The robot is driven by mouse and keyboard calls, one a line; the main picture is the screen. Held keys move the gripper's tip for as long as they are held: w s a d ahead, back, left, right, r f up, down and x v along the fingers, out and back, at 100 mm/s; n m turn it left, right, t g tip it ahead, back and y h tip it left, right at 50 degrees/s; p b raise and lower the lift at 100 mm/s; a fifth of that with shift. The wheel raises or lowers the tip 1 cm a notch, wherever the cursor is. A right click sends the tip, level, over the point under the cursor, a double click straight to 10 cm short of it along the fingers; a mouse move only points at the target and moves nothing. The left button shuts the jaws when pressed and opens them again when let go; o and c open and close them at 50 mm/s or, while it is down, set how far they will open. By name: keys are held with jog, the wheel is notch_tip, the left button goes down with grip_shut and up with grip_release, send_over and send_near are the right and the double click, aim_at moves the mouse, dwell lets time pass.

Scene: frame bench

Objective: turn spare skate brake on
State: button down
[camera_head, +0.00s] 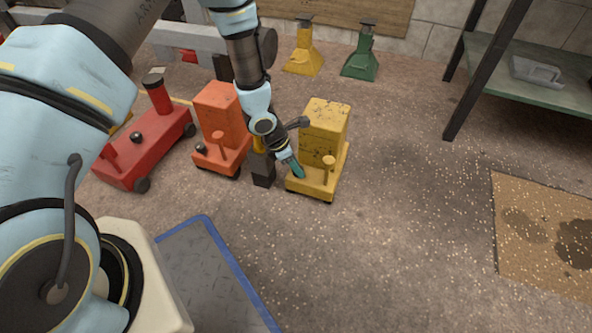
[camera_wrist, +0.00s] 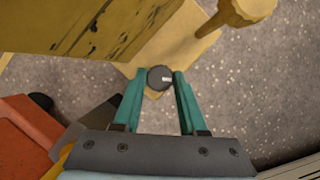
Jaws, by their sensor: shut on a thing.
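A yellow skate (camera_head: 325,130) with a tall block and a low front plate stands on the floor in the middle of the head view. In the wrist view, a round black brake knob (camera_wrist: 159,78) with a short white mark sits on its plate, the mark lying roughly sideways. My gripper (camera_head: 297,170) reaches down to the plate. Its teal fingers (camera_wrist: 159,85) are shut on the knob, one on each side. The knob is hidden in the head view. An orange skate (camera_head: 217,110) stands to the left, with its own dark knob (camera_head: 201,149).
A dark block (camera_head: 263,169) stands close between the two skates. A yellow post (camera_wrist: 240,12) rises from the plate near my fingers. A red trolley jack (camera_head: 145,150) is further left. Yellow (camera_head: 304,55) and green (camera_head: 361,58) stands are behind.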

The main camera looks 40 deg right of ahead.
jog(key=n+b, duration=0.1)
jog(key=n+t+b, duration=0.1)
jog(key=n+b, duration=0.2)
jog(key=shift+s+f+n+t+b, duration=0.15)
jog(key=shift+f+n+t+b, duration=0.15)
jog(key=shift+t+b, duration=0.1)
jog(key=shift+s+r+n+t+y+b, duration=0.15)
jog(key=shift+n+t+b, duration=0.45)
jog(key=shift+n, duration=0.65)
jog(key=shift+w+r+n+t+y+b, duration=0.15)
jog(key=shift+n+t+b, duration=0.15)
jog(key=shift+n+b, duration=0.7)
jog(key=shift+s+a+f+n, duration=0.1)
jog(key=shift+n, duration=0.25)
jog(key=c, duration=0.7)
grip_release()
jog(key=shift+c, duration=0.2)
jog(key=p+v, duration=0.5)
jog(key=v, duration=0.6)
jog(key=shift+p, duration=0.35)
jog(key=shift+f, duration=0.1)
